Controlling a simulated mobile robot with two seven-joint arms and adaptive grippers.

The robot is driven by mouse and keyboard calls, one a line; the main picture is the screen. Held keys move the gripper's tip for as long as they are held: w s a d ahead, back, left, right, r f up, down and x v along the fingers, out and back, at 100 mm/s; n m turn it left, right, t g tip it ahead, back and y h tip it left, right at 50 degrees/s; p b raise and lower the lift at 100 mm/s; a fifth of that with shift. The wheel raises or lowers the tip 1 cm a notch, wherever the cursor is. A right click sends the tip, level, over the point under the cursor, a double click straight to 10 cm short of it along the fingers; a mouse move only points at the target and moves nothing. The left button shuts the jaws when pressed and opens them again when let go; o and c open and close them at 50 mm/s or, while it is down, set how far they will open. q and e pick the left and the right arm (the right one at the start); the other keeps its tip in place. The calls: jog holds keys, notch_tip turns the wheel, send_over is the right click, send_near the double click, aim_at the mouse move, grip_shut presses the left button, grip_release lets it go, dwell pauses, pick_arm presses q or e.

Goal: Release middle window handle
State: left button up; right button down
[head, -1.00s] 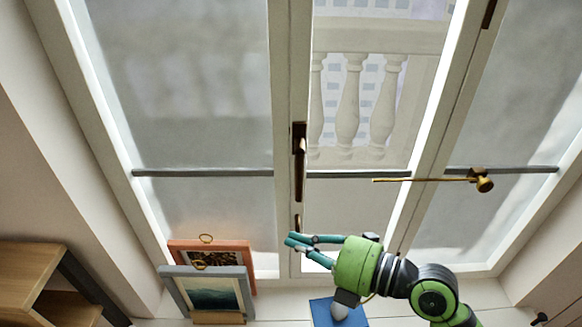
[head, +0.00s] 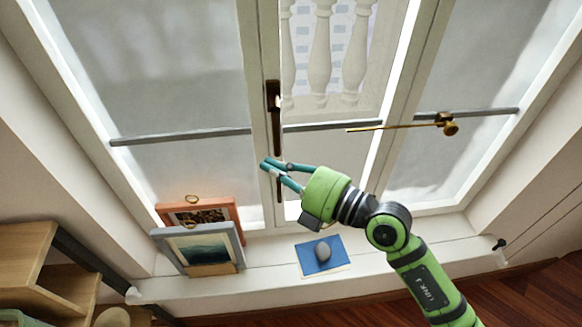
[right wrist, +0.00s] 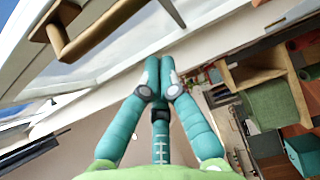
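The dark brown middle window handle (head: 274,105) hangs upright on the white middle frame in the head view. A brown handle also shows large at the upper left of the right wrist view (right wrist: 98,36), apart from the fingers. My right gripper (head: 266,165) is below the handle's lower end in the head view, by the middle frame. Its teal fingertips (right wrist: 159,66) are together with nothing visible between them. Part of a lower dark fitting (head: 280,190) on the frame shows behind the fingers. My left gripper is in neither current view.
Framed pictures (head: 212,248) lean at the left of the sill. A blue book (head: 309,264) with a grey stone (head: 323,251) lies below my right gripper. Wooden shelves (head: 25,262) stand at lower left.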

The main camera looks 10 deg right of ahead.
jog(key=p+x, duration=0.1)
jog(key=x, duration=0.4)
jog(key=d, duration=0.2)
jog(key=w+d, duration=0.1)
jog(key=shift+d, duration=0.4)
jog(key=shift+d, duration=0.1)
